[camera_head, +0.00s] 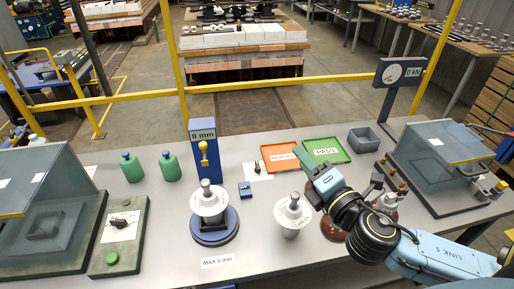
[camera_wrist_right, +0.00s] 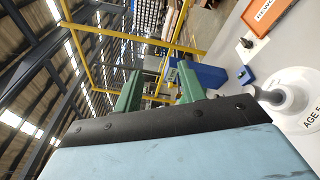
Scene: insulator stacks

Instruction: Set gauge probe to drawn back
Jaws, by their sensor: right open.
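The gauge is a blue column (camera_head: 202,165) with an "8 mm" display (camera_head: 203,134) and a yellow-tipped probe (camera_head: 204,148) on its front. Below the probe, a white insulator (camera_head: 208,200) stands on a round blue turntable (camera_head: 214,237). My right gripper (camera_head: 312,158) is right of the gauge, apart from it, above the table. In the right wrist view, its two green fingers (camera_wrist_right: 158,88) are spread with nothing held between them. The blue gauge column (camera_wrist_right: 211,75) shows just beyond them, partly hidden by a finger. My left gripper is out of view.
A second white insulator (camera_head: 292,214) stands between the turntable and my right arm. Red (camera_head: 281,157) and green "PASS" (camera_head: 326,150) trays lie behind. Two green bottles (camera_head: 170,166) stand left of the gauge. Glass-covered boxes (camera_head: 440,150) flank the table.

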